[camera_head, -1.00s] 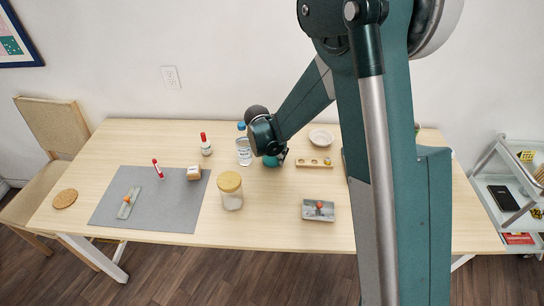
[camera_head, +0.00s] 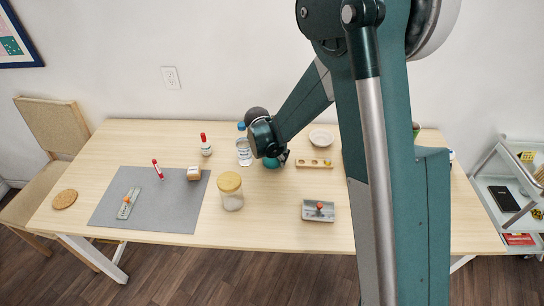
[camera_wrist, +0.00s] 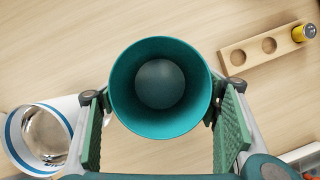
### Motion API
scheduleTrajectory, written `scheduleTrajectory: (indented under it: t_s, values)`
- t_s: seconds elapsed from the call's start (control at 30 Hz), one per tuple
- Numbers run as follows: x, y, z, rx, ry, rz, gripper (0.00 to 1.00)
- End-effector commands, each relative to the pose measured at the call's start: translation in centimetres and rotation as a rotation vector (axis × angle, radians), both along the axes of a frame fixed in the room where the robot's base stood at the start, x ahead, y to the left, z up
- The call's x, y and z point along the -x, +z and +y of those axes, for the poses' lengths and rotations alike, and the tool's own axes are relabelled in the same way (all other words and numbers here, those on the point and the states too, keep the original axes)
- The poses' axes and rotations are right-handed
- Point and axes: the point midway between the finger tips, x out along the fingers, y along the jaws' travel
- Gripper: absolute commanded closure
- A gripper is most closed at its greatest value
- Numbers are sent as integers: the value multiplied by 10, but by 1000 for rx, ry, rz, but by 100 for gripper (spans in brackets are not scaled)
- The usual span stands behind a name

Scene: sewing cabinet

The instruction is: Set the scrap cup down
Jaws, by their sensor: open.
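The teal scrap cup (camera_wrist: 160,128) is upright and seen from above in the wrist view, with a round opening and a grey-teal inner bottom. It appears to stand on the table. In the head view, the cup (camera_head: 271,163) is mostly hidden under my gripper (camera_head: 275,154). In the wrist view, my gripper (camera_wrist: 160,105) is open, with one textured green finger pad on each side of the cup. The fingers reach beside the cup's wall; whether either one touches it is unclear.
A clear bottle with a blue cap (camera_head: 244,150) stands close left of the cup. A wooden holder with round holes (camera_head: 314,164) lies to the right, with a white bowl (camera_head: 321,138) behind it. A yellow-lidded jar (camera_head: 230,190) stands nearer the front. Table between jar and holder is clear.

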Motion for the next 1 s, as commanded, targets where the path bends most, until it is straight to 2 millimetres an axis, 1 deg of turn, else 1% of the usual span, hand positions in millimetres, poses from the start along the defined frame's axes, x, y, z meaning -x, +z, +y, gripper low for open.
scheduleTrajectory:
  t_s: [0.13,0.27,0.4,0.6,0.8,1.0]
  values:
    - [1,7,1,0,0,0,38]
    - [6,18,2,0,1,0,38]
    - [12,34,5,0,1,0,38]
    - [11,64,4,0,0,0,38]
    - [11,88,4,0,0,0,38]
    - [11,99,4,0,0,0,38]
